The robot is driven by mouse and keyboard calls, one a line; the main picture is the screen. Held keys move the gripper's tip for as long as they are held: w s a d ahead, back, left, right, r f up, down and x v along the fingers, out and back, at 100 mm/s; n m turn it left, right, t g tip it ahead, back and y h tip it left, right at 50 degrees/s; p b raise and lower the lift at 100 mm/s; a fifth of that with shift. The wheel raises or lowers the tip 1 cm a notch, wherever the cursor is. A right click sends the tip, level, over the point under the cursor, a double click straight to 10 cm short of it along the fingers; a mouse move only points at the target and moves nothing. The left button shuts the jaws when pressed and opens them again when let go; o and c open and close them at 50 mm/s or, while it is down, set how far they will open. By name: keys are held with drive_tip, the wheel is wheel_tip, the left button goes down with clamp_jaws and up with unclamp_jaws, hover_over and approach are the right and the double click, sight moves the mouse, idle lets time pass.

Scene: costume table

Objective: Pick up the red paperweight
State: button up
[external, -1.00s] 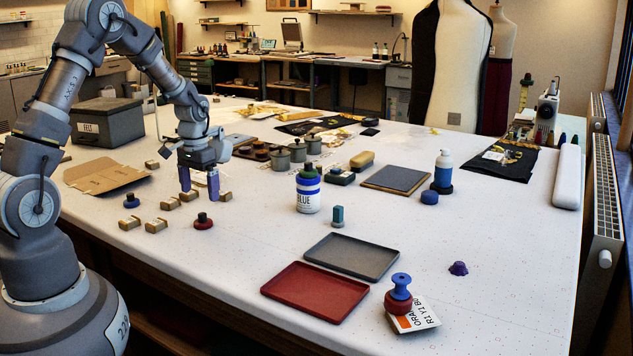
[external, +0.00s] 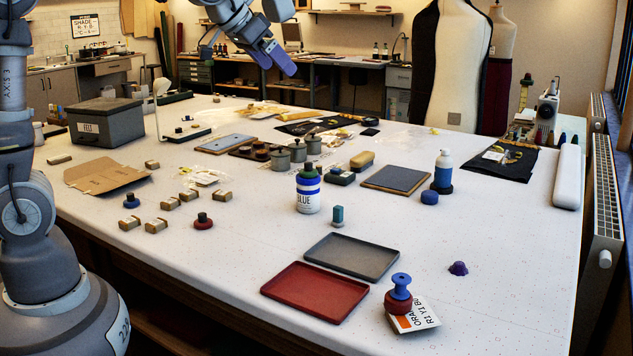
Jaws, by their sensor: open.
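A small red round weight with a black knob (external: 203,222) stands upright on the left part of the white table. A second red round piece (external: 398,304) sits at the front right with a blue spool-shaped piece (external: 401,285) on top of it, partly on a printed card. I cannot tell for sure which of the two is the red paperweight. My gripper (external: 277,61) is open and empty, raised high above the far part of the table, well away from both.
A blue round weight (external: 131,200) and several small tan blocks (external: 170,203) lie around the black-knobbed red one. A red tray (external: 314,291) and a grey tray (external: 351,256) lie at the front. A blue-labelled bottle (external: 308,190) stands mid-table. The right front is mostly clear.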

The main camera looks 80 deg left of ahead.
drive_tip(key=s+d+r+m+t+b, duration=0.1)
drive_tip(key=d+r+t, duration=0.3)
drive_tip(key=d+r, duration=0.6)
drive_tip(key=shift+d+r+m+h+b, duration=0.3)
drive_tip(key=shift+d+m+h+b, duration=0.25)
drive_tip(key=shift+b, duration=0.35)
drive_tip(key=s+d+r+t, duration=0.1)
drive_tip(key=s+d+r, duration=0.1)
drive_tip(key=r, duration=0.1)
drive_tip(key=s+d+r+m+t+h+b, duration=0.1)
drive_tip(key=s+d+r, duration=0.1)
drive_tip(key=d+r, duration=0.1)
drive_tip(key=s+d+r+m+t+h+b, duration=0.1)
drive_tip(key=s+d+r, duration=0.1)
drive_tip(key=d+r, duration=0.1)
drive_tip(key=shift+s+d+r+t, duration=0.15)
drive_tip(key=shift+s+r+t, duration=0.15)
drive_tip(key=shift+r, duration=0.25)
drive_tip(key=c, duration=0.3)
